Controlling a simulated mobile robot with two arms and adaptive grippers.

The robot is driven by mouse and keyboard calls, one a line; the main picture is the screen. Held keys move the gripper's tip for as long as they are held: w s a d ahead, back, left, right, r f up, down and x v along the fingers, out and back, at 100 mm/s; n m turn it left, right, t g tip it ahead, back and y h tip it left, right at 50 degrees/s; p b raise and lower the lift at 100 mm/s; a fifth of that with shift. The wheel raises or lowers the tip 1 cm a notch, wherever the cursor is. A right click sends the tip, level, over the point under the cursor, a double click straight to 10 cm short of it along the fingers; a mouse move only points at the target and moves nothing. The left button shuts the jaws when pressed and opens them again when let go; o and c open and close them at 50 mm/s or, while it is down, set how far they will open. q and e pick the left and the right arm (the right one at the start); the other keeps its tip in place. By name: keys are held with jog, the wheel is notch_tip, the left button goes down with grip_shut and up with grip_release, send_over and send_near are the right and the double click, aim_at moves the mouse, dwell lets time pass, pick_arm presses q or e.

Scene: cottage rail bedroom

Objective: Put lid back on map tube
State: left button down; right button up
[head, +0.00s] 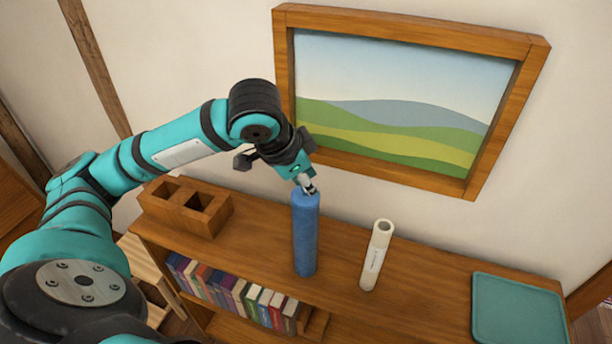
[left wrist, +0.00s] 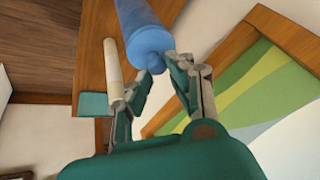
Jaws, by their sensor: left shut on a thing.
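A tall blue cylinder (head: 305,240) stands upright on the wooden shelf top. My left gripper (head: 309,188) is above it, with its fingers shut on its narrower top end. In the left wrist view the blue cylinder (left wrist: 143,25) ends in a rounded, narrower part between the fingertips of my left gripper (left wrist: 160,66). I cannot tell whether that part is a separate lid. No loose lid shows. My right gripper is out of view.
The wooden shelf top (head: 250,258) also carries a compartmented wooden box (head: 212,218) at left and a teal tray (head: 518,312) at right. Books (head: 235,294) fill the shelf below. A framed landscape picture (head: 400,95) hangs close behind my left arm. Shelf between cream tube and tray is clear.

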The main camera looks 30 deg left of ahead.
pick_arm(q)
jog(key=shift+f, duration=0.1)
dwell(0.6)
jog(key=c, duration=1.1)
grip_release()
jog(key=v, duration=1.2)
